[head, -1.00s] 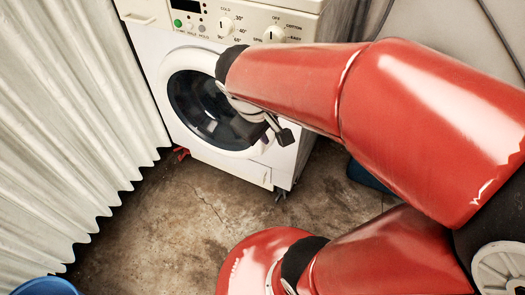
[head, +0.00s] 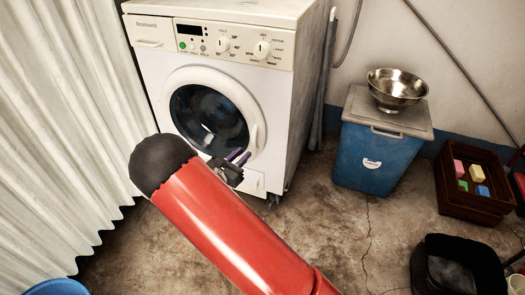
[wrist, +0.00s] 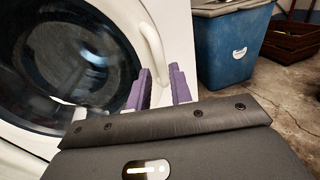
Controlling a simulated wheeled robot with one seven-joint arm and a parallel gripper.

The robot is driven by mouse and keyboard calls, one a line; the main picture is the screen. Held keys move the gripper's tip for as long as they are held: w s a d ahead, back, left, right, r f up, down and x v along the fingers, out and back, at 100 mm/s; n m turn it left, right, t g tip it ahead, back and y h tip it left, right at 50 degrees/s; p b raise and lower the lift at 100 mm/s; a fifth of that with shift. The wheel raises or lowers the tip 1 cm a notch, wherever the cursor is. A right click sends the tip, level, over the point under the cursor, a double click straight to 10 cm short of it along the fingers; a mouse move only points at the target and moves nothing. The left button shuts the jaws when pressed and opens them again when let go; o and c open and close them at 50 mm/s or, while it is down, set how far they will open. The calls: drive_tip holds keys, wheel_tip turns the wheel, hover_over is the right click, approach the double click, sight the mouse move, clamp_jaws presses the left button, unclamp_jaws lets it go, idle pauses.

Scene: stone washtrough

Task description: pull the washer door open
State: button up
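The white washer (head: 270,95) stands at the back with its round door (head: 170,90) shut, flush with the front. The door has a white ring around dark glass and a curved white handle (head: 257,135) on its right side. The handle also shows in the wrist view (wrist: 150,42). My gripper (head: 241,156) is just in front of the handle's lower end. Its two purple fingers (wrist: 163,76) stand apart in the wrist view, with the handle's lower end seen beyond the gap between them. I cannot tell whether they touch it.
A blue bin (head: 371,160) with a grey lid and a metal bowl (head: 397,88) stands right of the washer. A dark crate (head: 472,207) with coloured blocks and a black tub (head: 432,262) are further right. A corrugated white wall (head: 75,110) is close on the left. Floor between is clear.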

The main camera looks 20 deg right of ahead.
sight(254, 151)
drive_tip(key=x, duration=0.7)
drive_tip(key=shift+w+d+f, duration=0.15)
drive_tip(key=shift+w, duration=0.2)
clamp_jaws()
